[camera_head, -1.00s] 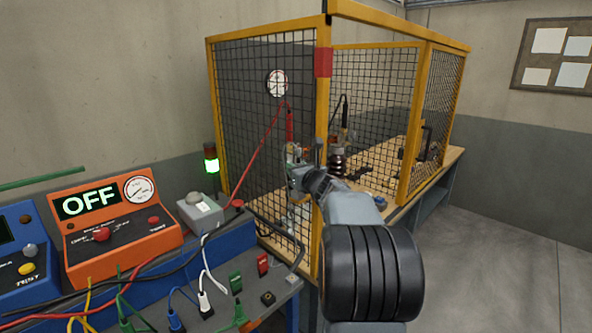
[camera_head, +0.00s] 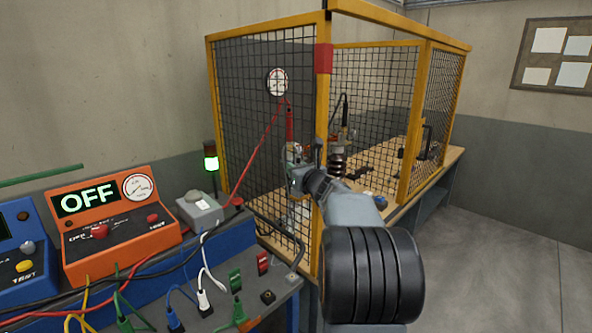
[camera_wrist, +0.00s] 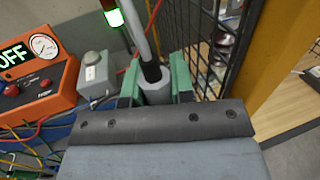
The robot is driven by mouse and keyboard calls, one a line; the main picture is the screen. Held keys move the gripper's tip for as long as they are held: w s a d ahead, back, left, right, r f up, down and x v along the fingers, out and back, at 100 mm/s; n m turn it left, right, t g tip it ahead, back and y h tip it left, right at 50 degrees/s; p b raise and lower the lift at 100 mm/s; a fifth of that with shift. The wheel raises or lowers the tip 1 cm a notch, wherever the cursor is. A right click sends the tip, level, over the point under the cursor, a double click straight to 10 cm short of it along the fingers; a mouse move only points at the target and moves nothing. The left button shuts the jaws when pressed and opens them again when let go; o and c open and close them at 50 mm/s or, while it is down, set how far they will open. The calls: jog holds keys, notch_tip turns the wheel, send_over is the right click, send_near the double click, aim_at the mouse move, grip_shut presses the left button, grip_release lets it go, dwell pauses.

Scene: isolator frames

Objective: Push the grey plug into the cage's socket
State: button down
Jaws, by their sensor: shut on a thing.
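The grey plug (camera_wrist: 154,88) sits between the two green fingers of my gripper (camera_wrist: 156,80) in the wrist view. My gripper is shut on it. A black sleeve and a grey cable run up from the plug. In the head view my gripper (camera_head: 300,168) is in front of the cage's left mesh wall, near the yellow corner post; the plug cannot be made out there. The cage (camera_head: 322,130) has yellow posts and black mesh. I cannot pick out its socket in either view; the arm and gripper cover part of that corner.
An orange tester (camera_head: 120,236) reading OFF, a blue tester (camera_head: 22,262) and a grey button box (camera_head: 200,212) stand at left, with several cables in front. A green-lit lamp (camera_head: 211,163) stands beside the cage. The floor (camera_head: 500,240) at right is clear.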

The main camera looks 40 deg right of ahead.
jog(key=shift+f+b, duration=0.9)
jog(key=c, duration=0.9)
grip_release()
jog(key=shift+s, duration=0.1)
jog(key=s, duration=0.4)
jog(key=s+b, duration=0.1)
jog(key=s, duration=0.4)
jog(key=s+a, duration=0.1)
jog(key=s, duration=0.3)
jog(key=shift+s+a+b, duration=0.1)
jog(key=shift+s+b, duration=0.2)
jog(key=shift+b, duration=0.05)
